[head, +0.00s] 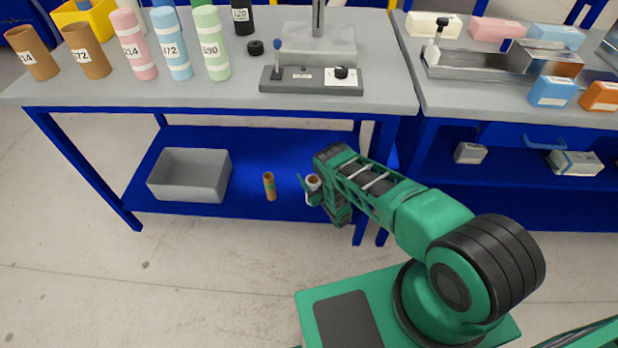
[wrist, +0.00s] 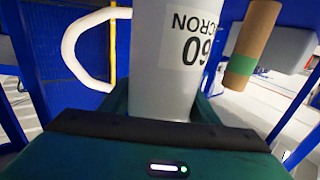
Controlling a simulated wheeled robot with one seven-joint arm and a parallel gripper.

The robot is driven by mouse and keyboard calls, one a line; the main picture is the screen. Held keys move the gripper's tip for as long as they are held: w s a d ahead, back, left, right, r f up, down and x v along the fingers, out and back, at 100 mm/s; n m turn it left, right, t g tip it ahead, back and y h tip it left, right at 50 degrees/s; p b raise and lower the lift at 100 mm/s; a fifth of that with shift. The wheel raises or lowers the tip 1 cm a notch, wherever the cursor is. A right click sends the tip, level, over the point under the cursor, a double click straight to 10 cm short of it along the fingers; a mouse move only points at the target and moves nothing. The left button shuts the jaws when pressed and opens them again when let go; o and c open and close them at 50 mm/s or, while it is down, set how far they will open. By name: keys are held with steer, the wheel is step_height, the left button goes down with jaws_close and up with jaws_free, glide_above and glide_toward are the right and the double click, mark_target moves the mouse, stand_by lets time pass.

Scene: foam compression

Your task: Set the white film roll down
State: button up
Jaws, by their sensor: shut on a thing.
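The white film roll (wrist: 160,80) stands between the fingers of my gripper (wrist: 163,112) in the wrist view; its label, with "60" and letters ending in "CRON", appears upside down. In the head view, the roll's top (head: 313,182) shows at my gripper (head: 312,190), over the blue lower shelf (head: 240,202) of the left table. My gripper is shut on the roll. The roll's lower end is hidden by the gripper, so I cannot tell whether it touches the shelf.
A brown tube with a green band (head: 269,186) stands left of my gripper on the shelf. A grey bin (head: 165,190) sits farther left. Table legs (head: 376,205) rise close on the right. Bare shelf lies between bin and tube. A white loop (wrist: 72,50) shows in the wrist view.

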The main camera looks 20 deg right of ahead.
steer(key=o, duration=1.8)
steer(key=v, duration=1.2)
steer(key=shift+r, duration=0.1)
